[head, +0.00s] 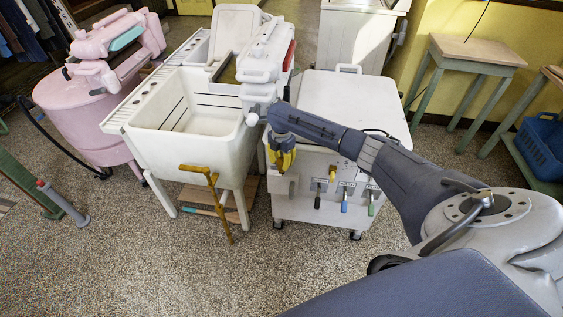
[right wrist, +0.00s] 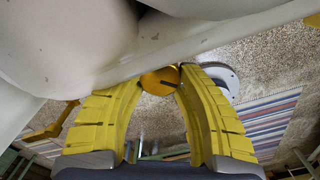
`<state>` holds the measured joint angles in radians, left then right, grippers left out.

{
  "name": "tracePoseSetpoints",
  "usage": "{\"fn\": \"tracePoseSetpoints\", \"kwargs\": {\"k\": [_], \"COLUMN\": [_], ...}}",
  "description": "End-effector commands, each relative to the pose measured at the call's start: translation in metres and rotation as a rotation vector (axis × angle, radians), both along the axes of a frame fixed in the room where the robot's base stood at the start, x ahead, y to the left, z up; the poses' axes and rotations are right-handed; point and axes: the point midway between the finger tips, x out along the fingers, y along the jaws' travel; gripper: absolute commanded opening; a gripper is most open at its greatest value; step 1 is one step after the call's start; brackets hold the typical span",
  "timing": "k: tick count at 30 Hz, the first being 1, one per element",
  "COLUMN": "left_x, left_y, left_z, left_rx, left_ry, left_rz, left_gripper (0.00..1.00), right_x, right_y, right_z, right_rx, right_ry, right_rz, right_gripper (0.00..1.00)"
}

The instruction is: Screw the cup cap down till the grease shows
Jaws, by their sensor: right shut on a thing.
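A round brass-coloured cap (right wrist: 158,80) shows in the right wrist view, just under the edge of a white metal body. My right gripper (right wrist: 157,95) is shut on this cap, one yellow finger at each side of it. In the head view, my right gripper (head: 282,158) points down at the left front side of the white washer cabinet, and its fingers hide the cap there. The cup behind the cap is hidden, and I cannot make out any grease. My left gripper is not in view.
The white washer cabinet (head: 350,105) has several coloured levers on its front. A white double tub (head: 197,105) stands close on its left, with an ochre pipe (head: 209,178) in front. A pink washer (head: 85,110) stands farther left.

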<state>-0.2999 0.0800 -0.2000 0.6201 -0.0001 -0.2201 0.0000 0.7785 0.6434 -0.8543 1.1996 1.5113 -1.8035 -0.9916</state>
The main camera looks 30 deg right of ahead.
Motion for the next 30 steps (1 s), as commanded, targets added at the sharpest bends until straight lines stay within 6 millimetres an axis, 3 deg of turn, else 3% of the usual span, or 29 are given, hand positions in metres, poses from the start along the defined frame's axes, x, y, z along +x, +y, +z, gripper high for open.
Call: {"fn": "tracePoseSetpoints", "kwargs": {"k": [2,3,10,20,30], "left_x": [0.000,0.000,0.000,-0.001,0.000], "left_y": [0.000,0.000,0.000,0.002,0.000], "left_z": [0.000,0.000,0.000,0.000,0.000], "left_rx": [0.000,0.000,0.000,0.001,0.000], "left_ry": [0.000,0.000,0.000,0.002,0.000], "left_rz": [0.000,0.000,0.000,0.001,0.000], "left_gripper": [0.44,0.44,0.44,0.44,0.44], "right_x": [-0.002,-0.002,-0.001,0.000,0.000], "right_y": [0.004,0.004,0.002,0.001,0.000], "right_z": [-0.003,-0.003,-0.002,0.004,0.055], "right_rx": [0.006,0.006,0.003,0.002,0.001], "right_ry": [0.005,0.005,0.003,0.000,-0.002], "right_rz": [0.004,0.004,0.003,0.003,0.004], "right_gripper": [0.05,0.37,0.62,0.62,0.62]}}
